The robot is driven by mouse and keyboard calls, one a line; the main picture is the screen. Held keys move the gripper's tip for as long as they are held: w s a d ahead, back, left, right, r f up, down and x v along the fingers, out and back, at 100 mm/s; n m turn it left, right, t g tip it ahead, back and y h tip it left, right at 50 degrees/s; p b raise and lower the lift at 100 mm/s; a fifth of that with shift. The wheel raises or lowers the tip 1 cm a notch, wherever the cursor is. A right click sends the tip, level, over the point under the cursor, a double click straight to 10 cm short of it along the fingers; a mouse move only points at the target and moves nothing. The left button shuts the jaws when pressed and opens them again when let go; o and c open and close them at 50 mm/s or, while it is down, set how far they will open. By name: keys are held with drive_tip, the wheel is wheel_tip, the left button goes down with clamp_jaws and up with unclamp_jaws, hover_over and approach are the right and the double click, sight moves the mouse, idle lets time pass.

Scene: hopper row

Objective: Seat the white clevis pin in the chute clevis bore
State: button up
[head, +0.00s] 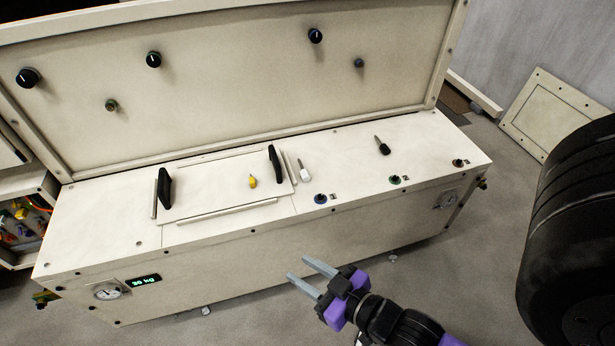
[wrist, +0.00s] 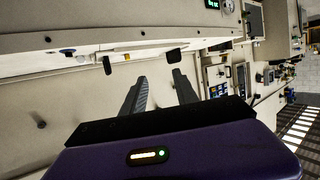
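The white clevis pin (head: 305,173) lies on the cream cabinet top, just right of the panel with two black handles; its grey end points away. Three small round fittings sit along the front of the top: a blue-ringed one (head: 320,198), a green-ringed one (head: 394,180) and a dark one (head: 459,162). Their labels are too small to read, so I cannot tell which is the chute clevis bore. My gripper (head: 298,267) is open and empty in front of the cabinet, apart from the pin. Its fingers also show spread in the wrist view (wrist: 158,82).
A yellow piece (head: 252,182) lies on the handled panel (head: 215,192). A black pin-like piece (head: 382,146) lies farther right. A raised back panel (head: 230,80) with knobs bounds the rear. A large black cylinder (head: 570,240) stands at the right. Floor before the cabinet is clear.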

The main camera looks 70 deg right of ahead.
drive_tip(key=w+d+f+m+g+h+b, duration=0.1)
drive_tip(key=w+d+f+m+h, duration=0.15)
drive_tip(key=d, duration=0.45)
drive_tip(key=w+d+f+m+g+h+b, duration=0.1)
drive_tip(key=w+d+f, duration=0.25)
drive_tip(key=d, duration=0.35)
drive_tip(key=m+g+h, duration=0.3)
approach(307, 178)
drive_tip(key=shift+w+d+f+y+b, duration=0.15)
drive_tip(key=shift+w+d+f+b, duration=0.05)
drive_tip(key=shift+d, duration=0.35)
drive_tip(key=shift+w+d+f+y+b, duration=0.15)
drive_tip(key=shift+w+d+f, duration=0.1)
drive_tip(key=shift+d, duration=0.25)
drive_tip(key=x, duration=0.7)
drive_tip(key=shift+w+r+b, duration=0.15)
drive_tip(key=shift+w+b, duration=0.15)
drive_tip(key=shift+w, duration=0.1)
clamp_jaws()
